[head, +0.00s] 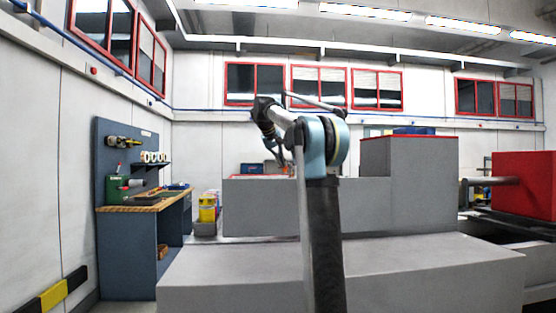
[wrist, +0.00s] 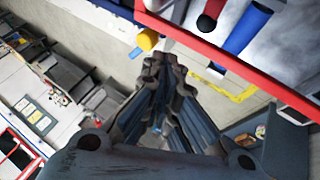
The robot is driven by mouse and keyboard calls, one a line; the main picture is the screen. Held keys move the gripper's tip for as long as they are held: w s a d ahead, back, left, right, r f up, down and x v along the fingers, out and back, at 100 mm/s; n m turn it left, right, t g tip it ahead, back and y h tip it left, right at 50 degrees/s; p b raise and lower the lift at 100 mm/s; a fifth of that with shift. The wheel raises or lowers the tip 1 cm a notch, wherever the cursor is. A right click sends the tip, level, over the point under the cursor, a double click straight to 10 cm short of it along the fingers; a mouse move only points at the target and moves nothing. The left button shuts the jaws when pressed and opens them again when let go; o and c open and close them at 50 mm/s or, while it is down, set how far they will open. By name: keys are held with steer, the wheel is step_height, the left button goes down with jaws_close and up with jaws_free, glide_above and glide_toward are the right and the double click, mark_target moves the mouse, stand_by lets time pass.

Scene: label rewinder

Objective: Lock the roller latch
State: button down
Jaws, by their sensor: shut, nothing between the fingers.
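My gripper (wrist: 160,62) is shut and empty in the wrist view, its fingertips close to the edge of a red-framed grey unit (wrist: 228,68). A red bar with a black end (wrist: 205,24) and a blue cylinder (wrist: 247,30) lie on that unit, beyond the fingertips to the upper right. I cannot tell for sure which part is the roller latch. In the head view my gripper (head: 278,157) hangs small and dark over the grey machine housing (head: 258,205), left of my arm's teal joint. The red-framed unit is mostly hidden there.
A blue workbench (head: 128,245) with a tool board stands at the left. A yellow container (head: 207,208) is beside the housing. A taller grey block (head: 395,158) and a red box (head: 525,185) stand to the right. A yellow object (wrist: 148,40) is near the fingertips in the wrist view.

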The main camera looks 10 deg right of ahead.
steer(key=shift+x, duration=2.2)
steer(key=d, duration=0.5)
steer(key=shift+r, duration=0.1)
steer(key=v, duration=0.9)
steer(key=shift+s+a+r, duration=0.2)
steer(key=shift+r, duration=0.1)
